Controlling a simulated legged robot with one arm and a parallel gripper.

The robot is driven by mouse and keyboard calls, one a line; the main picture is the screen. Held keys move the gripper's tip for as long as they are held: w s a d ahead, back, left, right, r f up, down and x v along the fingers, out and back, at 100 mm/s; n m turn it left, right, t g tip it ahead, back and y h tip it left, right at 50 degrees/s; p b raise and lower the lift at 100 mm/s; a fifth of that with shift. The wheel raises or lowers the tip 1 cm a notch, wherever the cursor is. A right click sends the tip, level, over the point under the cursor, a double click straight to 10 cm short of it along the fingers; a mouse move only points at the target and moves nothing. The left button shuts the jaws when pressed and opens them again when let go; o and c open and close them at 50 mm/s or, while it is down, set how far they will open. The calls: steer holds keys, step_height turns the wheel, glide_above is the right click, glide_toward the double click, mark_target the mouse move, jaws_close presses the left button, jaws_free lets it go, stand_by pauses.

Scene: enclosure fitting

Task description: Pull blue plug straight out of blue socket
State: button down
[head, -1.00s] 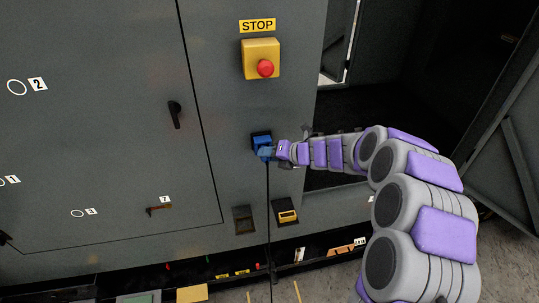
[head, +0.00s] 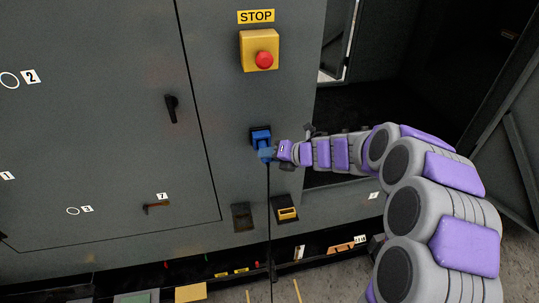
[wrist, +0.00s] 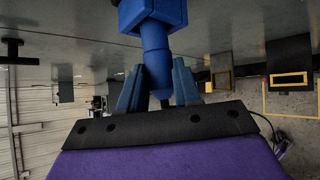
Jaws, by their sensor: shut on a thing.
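The blue socket (head: 260,134) is on the grey cabinet face below the yellow stop box. The blue plug (head: 264,150) is just below and in front of it, with a black cable hanging straight down. My gripper (head: 269,153) reaches in from the right and is shut on the plug. In the wrist view, the plug's round blue body (wrist: 155,62) stands between the two blue-grey fingers of my gripper (wrist: 157,88). Its upper end meets a wider blue block (wrist: 150,12) near the panel. I cannot tell how deep the plug sits in the socket.
A yellow box with a red stop button (head: 264,59) is above the socket. A yellow-framed black outlet (head: 287,213) and a dark outlet (head: 242,217) are below. A black door handle (head: 172,108) is to the left. A dark opening lies behind my arm.

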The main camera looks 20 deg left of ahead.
steer(key=shift+s+d+b, duration=0.35)
steer(key=shift+s+b, duration=0.1)
steer(key=shift+s, duration=0.05)
steer(key=shift+s+d+b, duration=0.35)
steer(key=shift+s+b, duration=0.15)
steer(key=shift+s, duration=0.05)
steer(key=shift+s+d, duration=0.15)
steer(key=shift+s, duration=0.15)
